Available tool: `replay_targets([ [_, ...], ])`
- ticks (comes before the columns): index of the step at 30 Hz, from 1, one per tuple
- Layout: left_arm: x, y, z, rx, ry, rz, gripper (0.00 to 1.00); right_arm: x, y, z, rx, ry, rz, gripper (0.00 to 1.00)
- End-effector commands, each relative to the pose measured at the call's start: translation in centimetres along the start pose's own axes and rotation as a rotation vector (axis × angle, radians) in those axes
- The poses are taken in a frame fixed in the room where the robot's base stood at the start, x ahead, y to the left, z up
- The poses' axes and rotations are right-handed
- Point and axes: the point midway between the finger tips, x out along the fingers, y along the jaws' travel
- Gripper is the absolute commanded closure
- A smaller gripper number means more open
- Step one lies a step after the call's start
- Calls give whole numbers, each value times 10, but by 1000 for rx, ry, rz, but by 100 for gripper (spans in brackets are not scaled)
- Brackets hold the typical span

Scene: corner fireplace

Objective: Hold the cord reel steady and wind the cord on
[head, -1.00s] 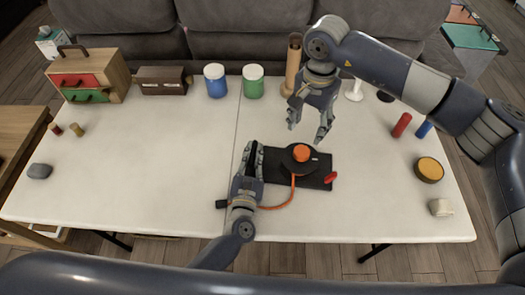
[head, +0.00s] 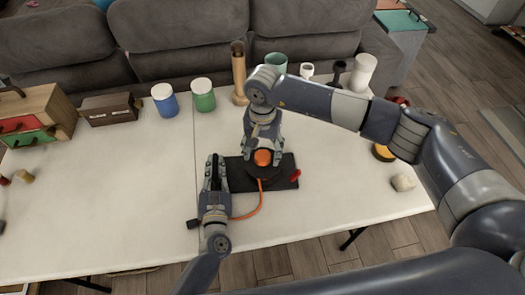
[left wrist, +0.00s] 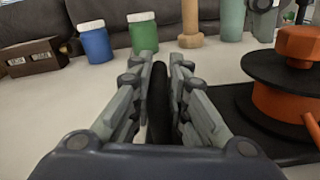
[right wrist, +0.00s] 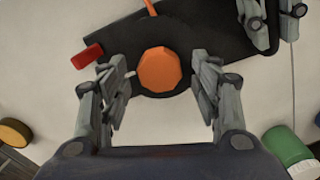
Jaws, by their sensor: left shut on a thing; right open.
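The cord reel has a black disc with an orange drum and an orange hex knob (head: 262,157), and sits on a black base board (head: 283,184). The orange cord (head: 248,212) curves from the reel toward the lower left. My left gripper (head: 215,165) is beside the board's left end, shut on a black upright grip (left wrist: 158,105). My right gripper (head: 262,146) is above the reel, open, its fingers on either side of the knob; in the right wrist view the knob (right wrist: 160,69) shows gaps on both sides. The black disc is partly hidden.
A red piece (head: 295,175) is at the board's right end. Blue (head: 164,99) and green (head: 202,95) jars, a brown box (head: 110,109) and a wooden cylinder (head: 239,75) line the back. The table's left half is mostly clear.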

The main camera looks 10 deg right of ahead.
Motion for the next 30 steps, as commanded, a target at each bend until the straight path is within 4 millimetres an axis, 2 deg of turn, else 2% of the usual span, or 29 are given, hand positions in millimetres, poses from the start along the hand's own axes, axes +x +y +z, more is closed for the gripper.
replay_targets([
  [10,-2,-2,-4,6,8,-6,100,6,0,0,0,-1,0,42],
  [11,-2,-2,-4,6,8,-6,100,6,0,0,0,-1,1,44],
  [15,-2,-2,-4,6,8,-7,100,6,0,0,0,-1,0,76],
  [17,-2,-2,-5,6,8,-7,100,6,0,0,0,-1,0,86],
  [30,-2,-2,-5,6,9,-7,100,6,0,0,63,1,1,86],
])
